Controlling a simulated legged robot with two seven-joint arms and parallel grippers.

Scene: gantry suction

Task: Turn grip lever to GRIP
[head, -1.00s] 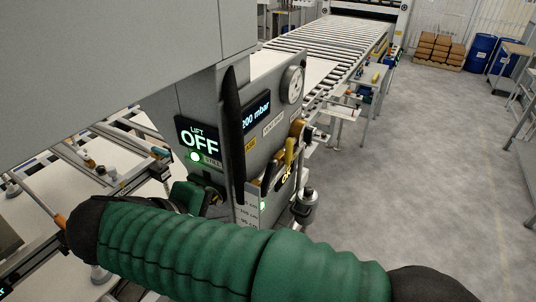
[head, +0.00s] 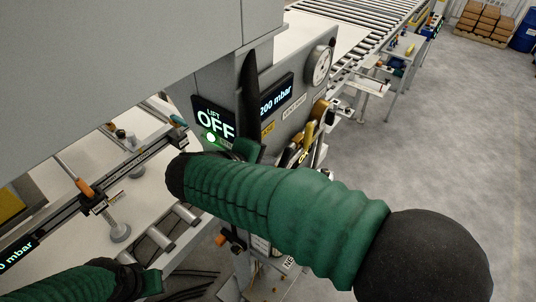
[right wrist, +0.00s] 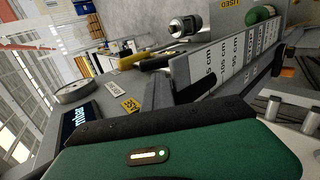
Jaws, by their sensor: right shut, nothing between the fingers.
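A grey machine housing (head: 293,62) fills the upper middle of the head view. A yellow lever (head: 308,135) shows on its right side, partly hidden behind my right arm. It also shows in the right wrist view (right wrist: 134,59), with a dark part beside it. A yellow label ending in "ASE" (head: 268,128) is on the panel, with a pale label nearby. My right gripper (head: 248,150) is shut and empty, close in front of the panel, to the left of the lever in the head view.
A display reads "LIFT OFF" (head: 214,124) with a lit green lamp; another reads "200 mbar" (head: 276,95). A round gauge (head: 320,66) stands out from the panel. A roller conveyor (head: 365,25) runs behind.

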